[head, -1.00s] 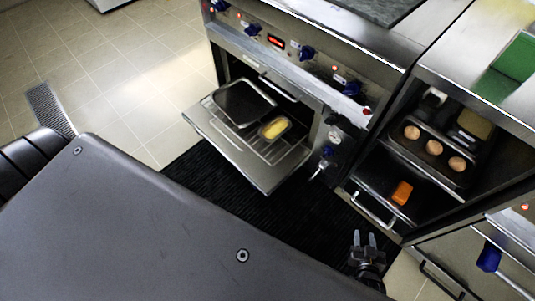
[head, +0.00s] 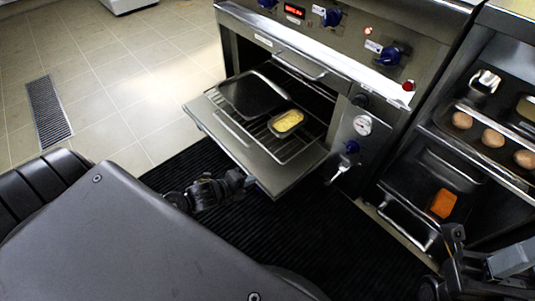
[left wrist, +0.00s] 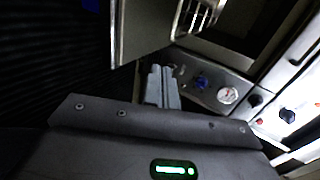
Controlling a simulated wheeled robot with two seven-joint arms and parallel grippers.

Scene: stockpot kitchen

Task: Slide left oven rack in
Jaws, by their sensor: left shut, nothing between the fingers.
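The oven door (head: 270,180) is open and flat. Above it, the wire oven rack (head: 294,149) sticks out of the oven, bearing a dark tray (head: 252,94) and a small dish with yellow food (head: 287,122). Bars of the rack (left wrist: 195,18) also show in the left wrist view. My left gripper (head: 243,181) is near the door's front edge, low over the mat; touching or apart is unclear. In the left wrist view its fingers (left wrist: 161,80) are together and empty. My right gripper (head: 453,236) is at the lower right, its fingers unclear.
The oven's control panel (head: 320,30) has blue knobs. A gauge (head: 362,125) and a tap (head: 342,170) stand right of the opening. A cabinet at the right holds eggs (head: 493,138) and an orange block (head: 443,203). A black ribbed mat (head: 300,235) covers the floor.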

